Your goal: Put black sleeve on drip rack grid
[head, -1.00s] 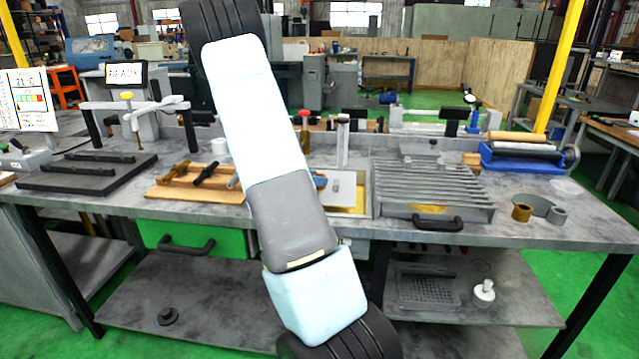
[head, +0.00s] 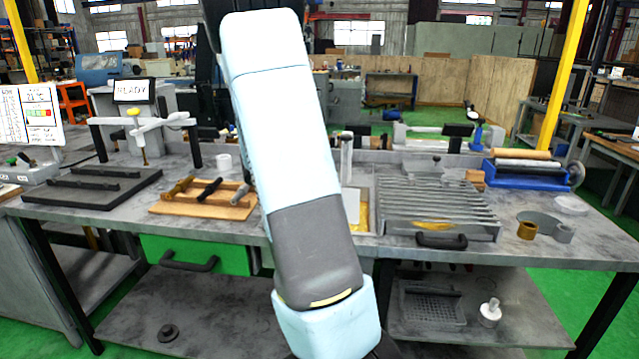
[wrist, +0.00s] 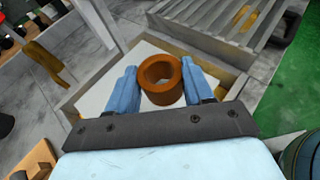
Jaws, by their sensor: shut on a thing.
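In the wrist view my gripper (wrist: 160,84) has its two blue fingers shut on a brown, ring-shaped sleeve (wrist: 161,98). I see into its open top. The sleeve looks brown here, not black. It shows over a shallow tray with a white sheet (wrist: 92,98); its height above the sheet is unclear. The drip rack (wrist: 212,22), with slanted metal bars, lies beyond the tray at the top right. In the head view the drip rack (head: 440,200) stands on the bench right of my arm, with a black front handle. My gripper and the sleeve are hidden there.
Right of the rack lie a brown ring (head: 527,230), a grey curved piece (head: 556,226) and a blue roller unit (head: 525,172). A wooden board with tools (head: 205,197) and a dark plate (head: 92,187) lie left. The bench front strip is mostly clear.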

